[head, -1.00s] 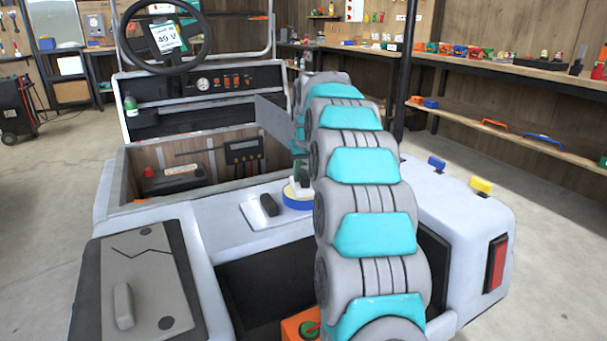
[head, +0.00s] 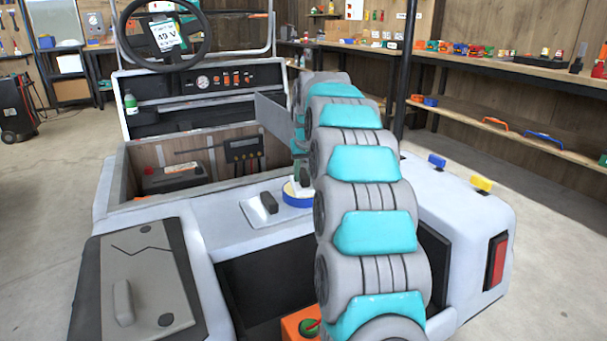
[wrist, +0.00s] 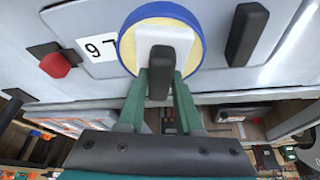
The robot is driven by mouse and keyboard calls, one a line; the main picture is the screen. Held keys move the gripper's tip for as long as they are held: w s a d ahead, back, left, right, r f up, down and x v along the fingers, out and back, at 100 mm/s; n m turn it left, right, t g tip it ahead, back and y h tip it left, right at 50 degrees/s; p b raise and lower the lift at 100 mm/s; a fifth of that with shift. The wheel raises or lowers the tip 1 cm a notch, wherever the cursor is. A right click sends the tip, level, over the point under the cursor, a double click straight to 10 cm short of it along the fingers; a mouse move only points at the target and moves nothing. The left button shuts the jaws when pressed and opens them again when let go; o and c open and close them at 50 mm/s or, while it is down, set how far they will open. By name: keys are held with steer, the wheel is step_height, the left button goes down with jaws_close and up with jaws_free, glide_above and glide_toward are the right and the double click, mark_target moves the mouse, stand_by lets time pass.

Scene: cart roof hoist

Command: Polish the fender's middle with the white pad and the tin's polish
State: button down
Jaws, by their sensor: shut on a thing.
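The tin (head: 297,202) is round and blue-rimmed, with pale cream polish inside. It sits on the cart's light deck behind the open bay. In the wrist view, my gripper (wrist: 160,76) is shut on the dark handle of the white pad (wrist: 165,37). The pad is over the tin (wrist: 197,52), within its rim; whether it presses on the polish I cannot tell. In the head view my arm hides most of the gripper. The pale fender (head: 455,207) is on the right, partly behind my arm, with a blue block and a yellow block on its outer edge.
A black block (head: 269,203) stands close left of the tin and also shows in the wrist view (wrist: 247,35). A red knob (wrist: 55,65) is on the deck. An upright grey plate (head: 274,120) is near my arm. An orange box (head: 298,326) is in front.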

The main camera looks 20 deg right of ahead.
mark_target(303, 174)
steer(key=shift+r+p, duration=1.7)
steer(key=shift+r, duration=1.8)
